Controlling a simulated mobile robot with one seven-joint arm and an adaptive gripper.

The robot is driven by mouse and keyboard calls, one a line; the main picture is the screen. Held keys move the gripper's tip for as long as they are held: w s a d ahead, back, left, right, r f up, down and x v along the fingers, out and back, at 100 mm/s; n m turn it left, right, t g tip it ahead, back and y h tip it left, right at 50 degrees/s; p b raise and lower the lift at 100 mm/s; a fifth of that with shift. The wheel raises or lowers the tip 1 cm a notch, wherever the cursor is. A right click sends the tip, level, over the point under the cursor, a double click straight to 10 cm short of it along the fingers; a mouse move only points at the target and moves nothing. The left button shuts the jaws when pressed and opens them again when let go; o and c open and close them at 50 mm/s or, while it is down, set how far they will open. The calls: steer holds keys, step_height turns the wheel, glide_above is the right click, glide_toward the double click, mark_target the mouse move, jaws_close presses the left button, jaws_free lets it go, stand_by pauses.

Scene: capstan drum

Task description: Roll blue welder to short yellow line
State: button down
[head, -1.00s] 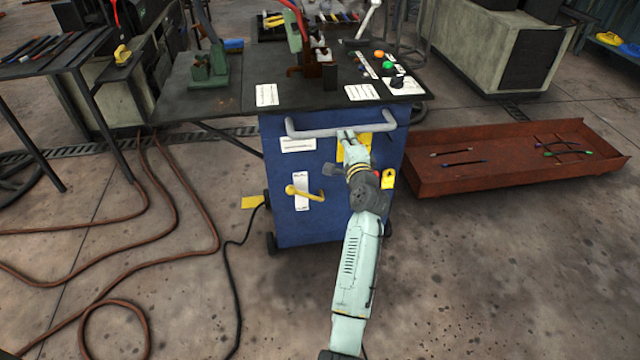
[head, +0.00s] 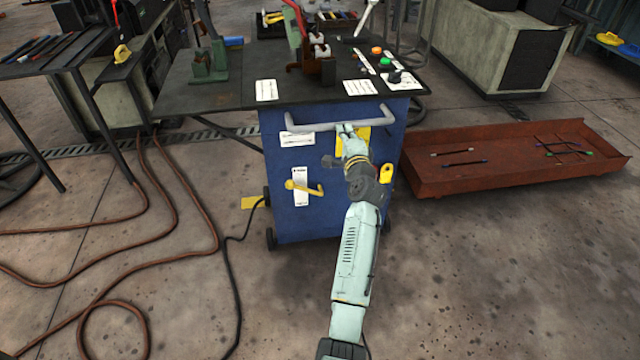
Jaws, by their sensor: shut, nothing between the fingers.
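The blue welder (head: 285,222) is a blue cabinet on small dark wheels in the middle of the head view. Its grey handle bar (head: 300,126) runs across the top of its front. A yellow crank lever (head: 303,188) sticks out below. A short yellow strip (head: 253,202) lies on the floor at the welder's left side, partly hidden by it. My gripper (head: 345,129) is shut and empty at the right-middle of the handle bar. It looks in contact with the bar, but I cannot be sure. My arm hides part of the welder's front.
A dark worktop (head: 215,92) with tools extends above the welder and to its left. A rusty red tray (head: 480,182) lies close to the right. Brown hoses (head: 165,200) and a black cable (head: 232,275) lie on the left floor. The front right floor is clear.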

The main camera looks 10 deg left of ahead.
steer(key=shift+w+a+r, duration=0.3)
steer(key=shift+w, duration=0.3)
steer(key=p+v, duration=0.2)
steer(key=v, duration=0.6)
steer(key=shift+f, duration=0.3)
steer(key=shift+d, duration=0.15)
